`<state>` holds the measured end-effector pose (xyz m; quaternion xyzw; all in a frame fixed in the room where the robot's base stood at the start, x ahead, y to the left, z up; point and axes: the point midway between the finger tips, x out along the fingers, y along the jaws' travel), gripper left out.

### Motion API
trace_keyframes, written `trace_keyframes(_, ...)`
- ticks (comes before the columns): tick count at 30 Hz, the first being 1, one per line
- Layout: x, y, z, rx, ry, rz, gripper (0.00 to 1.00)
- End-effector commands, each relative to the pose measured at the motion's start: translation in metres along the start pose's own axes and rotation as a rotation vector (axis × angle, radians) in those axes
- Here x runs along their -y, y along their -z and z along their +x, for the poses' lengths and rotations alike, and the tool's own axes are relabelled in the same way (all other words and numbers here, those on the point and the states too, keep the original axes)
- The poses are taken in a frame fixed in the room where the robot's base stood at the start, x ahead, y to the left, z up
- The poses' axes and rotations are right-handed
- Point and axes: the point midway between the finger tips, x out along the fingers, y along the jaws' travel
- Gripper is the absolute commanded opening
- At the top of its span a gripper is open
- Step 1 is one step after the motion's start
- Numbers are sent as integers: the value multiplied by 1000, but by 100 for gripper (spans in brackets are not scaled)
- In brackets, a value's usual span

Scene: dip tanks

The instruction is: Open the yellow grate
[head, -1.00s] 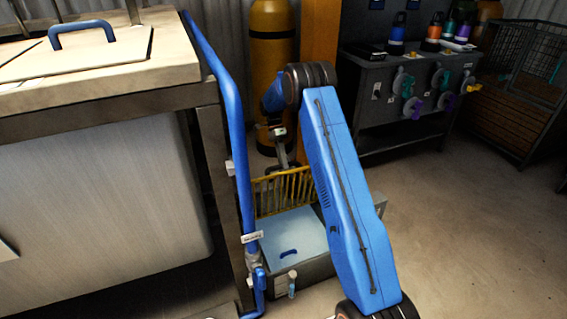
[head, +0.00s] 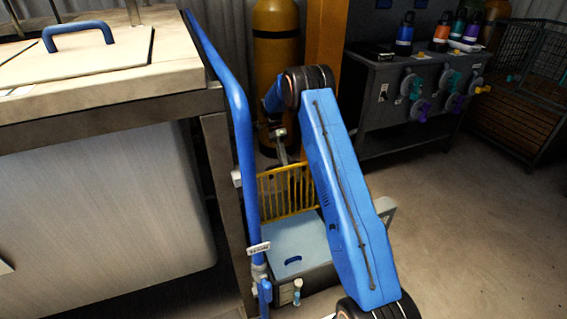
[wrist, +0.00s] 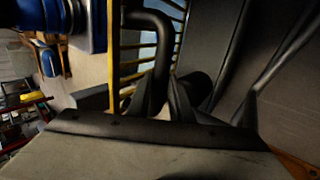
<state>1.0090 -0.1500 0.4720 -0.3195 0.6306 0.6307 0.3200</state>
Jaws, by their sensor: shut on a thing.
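The yellow grate (head: 288,190) stands steeply raised at the back of a low grey box with a pale blue top panel (head: 305,236). My blue arm hides its right part. In the wrist view, the grate's yellow bars (wrist: 135,70) show beside a dark bent handle (wrist: 163,45). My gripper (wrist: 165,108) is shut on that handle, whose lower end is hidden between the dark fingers. In the head view my gripper (head: 282,155) is small and dark at the grate's upper edge.
A large tank with a lid (head: 85,60) and a blue pipe (head: 240,150) stand close on the left. A yellow cylinder (head: 276,60) and an orange post are behind. A dark bench (head: 400,95) is at the back right. The floor on the right is clear.

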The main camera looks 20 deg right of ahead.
Motion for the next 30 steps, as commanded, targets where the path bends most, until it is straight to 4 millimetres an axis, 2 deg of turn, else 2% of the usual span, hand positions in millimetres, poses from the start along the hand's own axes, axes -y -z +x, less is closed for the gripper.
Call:
trace_keyframes(1,6,0,1,0,14,0,24)
trace_keyframes(3,6,0,1,-1,13,0,37)
trace_keyframes(14,4,0,-5,-1,13,0,37)
trace_keyframes(20,4,0,-32,-1,13,0,37)
trace_keyframes(30,4,0,-100,-1,14,0,37)
